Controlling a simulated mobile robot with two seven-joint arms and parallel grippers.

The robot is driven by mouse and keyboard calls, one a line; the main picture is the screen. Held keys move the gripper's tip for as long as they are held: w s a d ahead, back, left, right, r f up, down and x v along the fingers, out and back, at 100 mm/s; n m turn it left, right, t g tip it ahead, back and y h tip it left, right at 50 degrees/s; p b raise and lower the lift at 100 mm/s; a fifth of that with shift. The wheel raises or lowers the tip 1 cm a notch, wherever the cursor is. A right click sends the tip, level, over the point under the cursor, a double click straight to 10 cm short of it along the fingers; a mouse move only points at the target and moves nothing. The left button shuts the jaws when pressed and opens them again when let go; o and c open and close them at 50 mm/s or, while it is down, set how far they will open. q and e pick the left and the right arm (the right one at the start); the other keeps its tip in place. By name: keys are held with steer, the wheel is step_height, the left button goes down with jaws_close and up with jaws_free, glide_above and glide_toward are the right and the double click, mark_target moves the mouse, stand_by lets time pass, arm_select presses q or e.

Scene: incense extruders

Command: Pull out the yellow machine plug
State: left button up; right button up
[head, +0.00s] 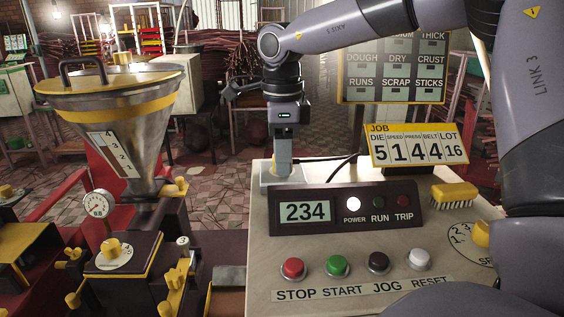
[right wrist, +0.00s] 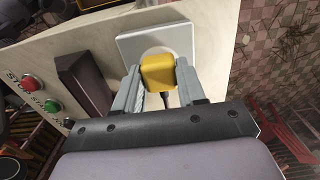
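The yellow plug (right wrist: 158,72) is at the white square socket plate (right wrist: 157,42) in the right wrist view, with a dark cable running from it back between my fingers. My right gripper (right wrist: 158,76) has one finger on each side of the plug, and both appear to touch it. Whether the plug is fully seated is hard to tell. In the head view my right gripper (head: 283,165) points down at the socket plate (head: 266,178) on the console's back left corner, and its fingers hide the plug. My left gripper is not in view.
The console panel (head: 345,208) reads 234, with the POWER lamp (head: 353,204) lit white. Stop, start, jog and reset buttons line the front. A job sign (head: 418,145) and a yellow brush (head: 447,194) stand right of the socket. A steel hopper (head: 120,100) is at left.

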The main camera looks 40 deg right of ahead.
jaws_close()
steer(key=shift+r, duration=0.1)
steer(key=shift+r+p, duration=2.45)
steer(key=shift+r, duration=0.45)
